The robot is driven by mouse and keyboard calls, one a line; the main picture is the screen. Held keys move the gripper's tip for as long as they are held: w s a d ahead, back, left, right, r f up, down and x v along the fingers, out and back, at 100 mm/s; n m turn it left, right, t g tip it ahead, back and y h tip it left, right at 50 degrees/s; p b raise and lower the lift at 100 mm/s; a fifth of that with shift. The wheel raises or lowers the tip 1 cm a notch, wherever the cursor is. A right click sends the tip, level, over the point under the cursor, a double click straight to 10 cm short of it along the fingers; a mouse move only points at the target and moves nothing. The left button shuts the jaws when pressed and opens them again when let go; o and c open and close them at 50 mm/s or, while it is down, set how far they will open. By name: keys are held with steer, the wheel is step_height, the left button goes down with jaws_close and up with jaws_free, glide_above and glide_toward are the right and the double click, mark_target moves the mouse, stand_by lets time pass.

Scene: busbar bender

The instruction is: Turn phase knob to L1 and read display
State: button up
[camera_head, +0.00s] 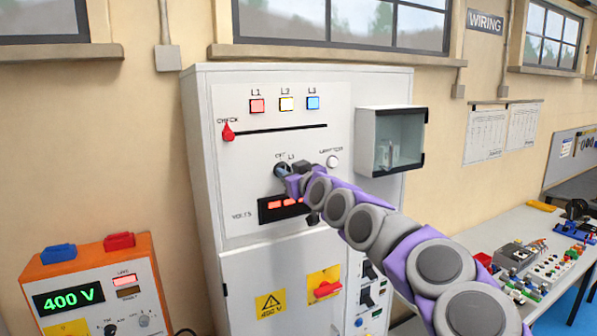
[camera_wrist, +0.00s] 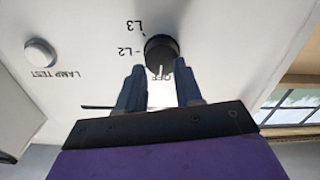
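The dark round phase knob (camera_head: 281,170) is on the white cabinet's upper panel. It also shows in the wrist view (camera_wrist: 161,48), which is upside down, with OFF, L2 and L3 labels around it. A white mark on the knob's edge points toward OFF. The L1 label (camera_head: 291,157) reads in the head view. My gripper (camera_wrist: 160,90) is open and empty, its fingers apart and just short of the knob. The VOLTS display (camera_head: 278,207) shows red digits, partly hidden by my gripper and unreadable.
A red CHECK lever (camera_head: 228,132) sits at the left of a black slot. The white LAMP TEST button (camera_head: 332,162) is right of the knob. A glass-fronted box (camera_head: 398,140) juts from the cabinet's right. An orange 400 V unit (camera_head: 95,290) stands lower left.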

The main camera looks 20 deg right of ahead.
steer(key=shift+w+a+r, duration=0.1)
steer(key=shift+a+r, duration=0.1)
steer(key=shift+a, duration=0.05)
steer(key=c, duration=0.5)
